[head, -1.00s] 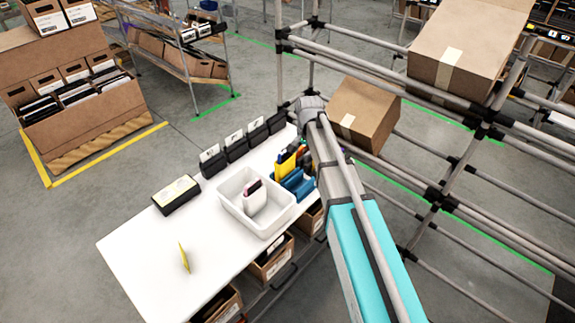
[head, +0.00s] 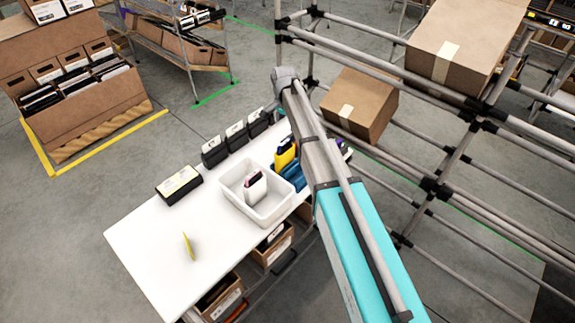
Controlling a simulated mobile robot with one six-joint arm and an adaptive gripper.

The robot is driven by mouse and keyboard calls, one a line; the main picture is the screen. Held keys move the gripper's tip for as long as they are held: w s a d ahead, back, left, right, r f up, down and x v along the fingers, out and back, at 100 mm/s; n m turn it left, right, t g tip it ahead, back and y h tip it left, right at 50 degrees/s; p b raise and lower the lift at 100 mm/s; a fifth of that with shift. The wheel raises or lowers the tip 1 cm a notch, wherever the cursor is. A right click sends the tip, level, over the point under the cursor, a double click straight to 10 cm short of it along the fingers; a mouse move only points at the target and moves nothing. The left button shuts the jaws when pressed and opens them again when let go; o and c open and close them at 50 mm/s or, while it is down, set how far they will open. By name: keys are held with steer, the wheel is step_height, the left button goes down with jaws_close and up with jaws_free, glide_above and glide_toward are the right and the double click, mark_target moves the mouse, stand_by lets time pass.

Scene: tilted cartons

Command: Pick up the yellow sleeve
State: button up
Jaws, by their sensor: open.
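A thin yellow piece (head: 188,246) stands nearly edge-on on the bare front part of the white table (head: 150,250). A second yellow item (head: 285,154) stands among blue holders (head: 293,172) at the table's right side, partly behind my arm. I cannot tell from this view which of them is the sleeve. My arm crosses the right of the picture and its visible far end is a grey joint above the table's back. My gripper does not show.
A white bin (head: 240,201) holding a pale upright item (head: 254,186) stands mid-table. A black box (head: 179,186) with a pale label and several black holders (head: 236,135) line the back. A tilted carton (head: 360,105) rests on the pipe rack at right.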

mark_target(285, 150)
steer(key=shift+f+b, duration=4)
steer(key=shift+f, duration=0.2)
steer(key=shift+f, duration=0.1)
steer(key=shift+s+f+b, duration=0.15)
steer(key=shift+f+b, duration=2.35)
steer(key=shift+b, duration=0.15)
steer(key=shift+c, duration=0.2)
jaws_close()
